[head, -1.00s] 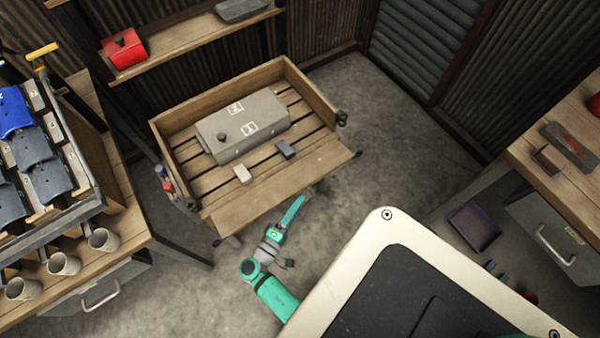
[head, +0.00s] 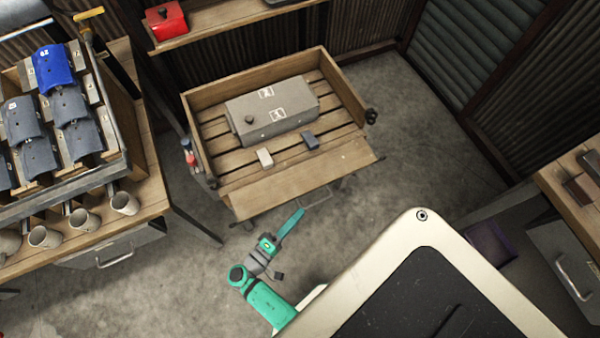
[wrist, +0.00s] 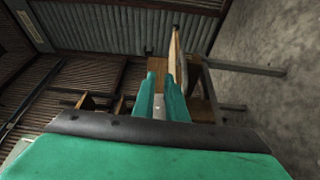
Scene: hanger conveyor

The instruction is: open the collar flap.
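The wooden collar (head: 253,82) stands around a slatted deck on a low cart. Its front board, which I take as the collar flap (head: 300,190), is tipped down and outward along the near side, and the slats behind it are in plain view. My gripper (head: 300,213) is low in front of this board, apart from it, with its teal fingers pointing up and right. In the wrist view, my gripper (wrist: 161,76) shows a narrow gap between the fingertips, with nothing held. Wooden boards of the cart (wrist: 175,50) show edge-on beyond the fingertips.
A grey box (head: 272,111) and two small blocks, one pale (head: 265,157) and one dark (head: 310,140), sit on the deck. A bench with a rack (head: 122,165) stands left, another bench (head: 560,190) right. Bare floor (head: 440,140) lies right of the cart.

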